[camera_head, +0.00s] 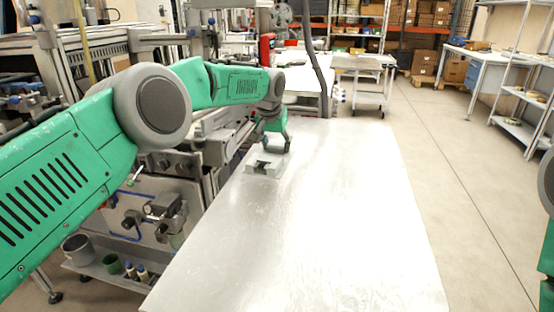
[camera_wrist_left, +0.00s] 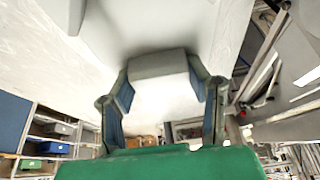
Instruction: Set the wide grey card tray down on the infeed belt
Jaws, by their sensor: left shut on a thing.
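The wide grey card tray (camera_head: 252,166) is a small, pale grey piece with a dark middle, at the left edge of the bright table in the head view. My left gripper (camera_head: 276,147) is over its back side, fingers pointing down, and shut on it. In the left wrist view a pale grey part of the tray (camera_wrist_left: 160,92) sits between the two fingers of the gripper (camera_wrist_left: 160,78). I cannot tell whether the tray touches the surface below. I cannot make out which surface is the infeed belt. My right gripper is out of view.
The long, shiny table (camera_head: 330,220) is bare to the right of and in front of the tray. Machinery (camera_head: 165,205) stands close along its left side. A dark cable (camera_head: 318,65) hangs behind it. A wheeled cart (camera_head: 360,85) and shelves stand farther back.

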